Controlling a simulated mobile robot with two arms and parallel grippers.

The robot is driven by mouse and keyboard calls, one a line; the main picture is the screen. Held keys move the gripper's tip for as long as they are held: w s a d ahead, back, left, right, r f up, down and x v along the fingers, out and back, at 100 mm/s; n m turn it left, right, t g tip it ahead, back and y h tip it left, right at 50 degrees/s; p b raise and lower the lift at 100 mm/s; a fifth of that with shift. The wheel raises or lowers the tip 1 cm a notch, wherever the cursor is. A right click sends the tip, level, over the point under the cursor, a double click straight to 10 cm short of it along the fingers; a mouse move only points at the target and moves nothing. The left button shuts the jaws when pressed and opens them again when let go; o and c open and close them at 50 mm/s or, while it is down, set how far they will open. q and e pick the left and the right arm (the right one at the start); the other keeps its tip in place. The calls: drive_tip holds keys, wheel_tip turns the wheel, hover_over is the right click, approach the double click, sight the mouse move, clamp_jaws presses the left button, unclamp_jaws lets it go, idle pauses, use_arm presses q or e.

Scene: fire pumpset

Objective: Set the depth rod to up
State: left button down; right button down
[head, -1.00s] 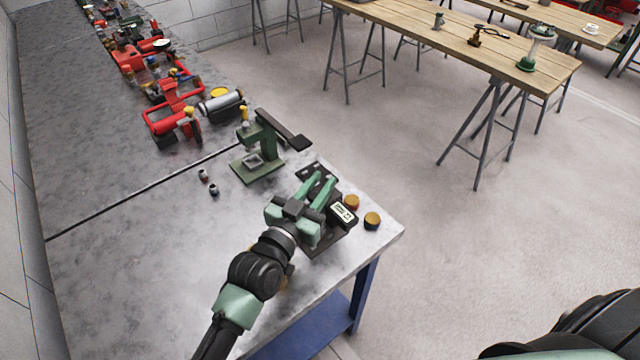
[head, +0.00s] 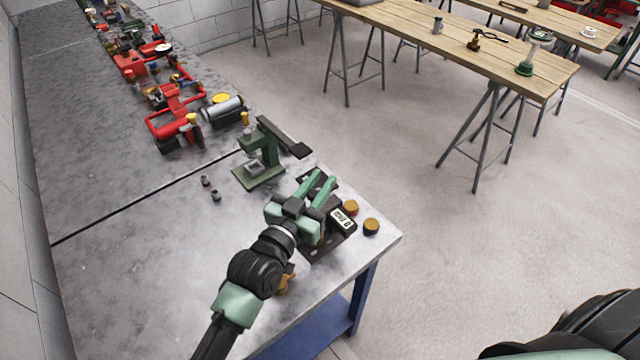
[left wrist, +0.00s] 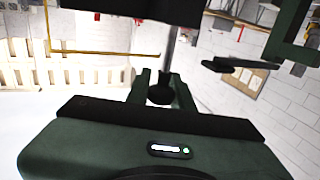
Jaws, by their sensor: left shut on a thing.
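My left gripper (head: 320,186) reaches over a dark device with a small white display (head: 342,219) at the near right corner of the grey bench. In the left wrist view its two green fingers (left wrist: 161,88) are shut on a round black knob (left wrist: 160,95). A thin grey rod (left wrist: 172,50) shows just above the knob, which appears to be the depth rod. The device's body is partly hidden by my gripper in the head view. My right gripper is not in view.
A green press with a dark lever (head: 262,160) stands just beyond the device. Two orange-topped caps (head: 371,227) sit by the bench edge. Two small fittings (head: 215,196) lie left of the press. Red pump parts (head: 175,115) line the bench behind. The bench's left part is clear.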

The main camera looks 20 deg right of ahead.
use_arm(q)
drive_tip(key=shift+r+p, duration=0.3)
drive_tip(key=shift+r, duration=0.65)
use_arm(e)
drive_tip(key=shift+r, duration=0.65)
use_arm(q)
drive_tip(key=c, duration=1.3)
unclamp_jaws()
drive_tip(key=shift+o, duration=0.2)
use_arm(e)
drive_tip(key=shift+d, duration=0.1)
use_arm(q)
drive_tip(key=shift+s+a+f+b, duration=0.2)
drive_tip(key=shift+s+a+b, duration=0.1)
drive_tip(key=shift+a, duration=0.05)
drive_tip(key=b+v, duration=0.1)
drive_tip(key=v, duration=0.6)
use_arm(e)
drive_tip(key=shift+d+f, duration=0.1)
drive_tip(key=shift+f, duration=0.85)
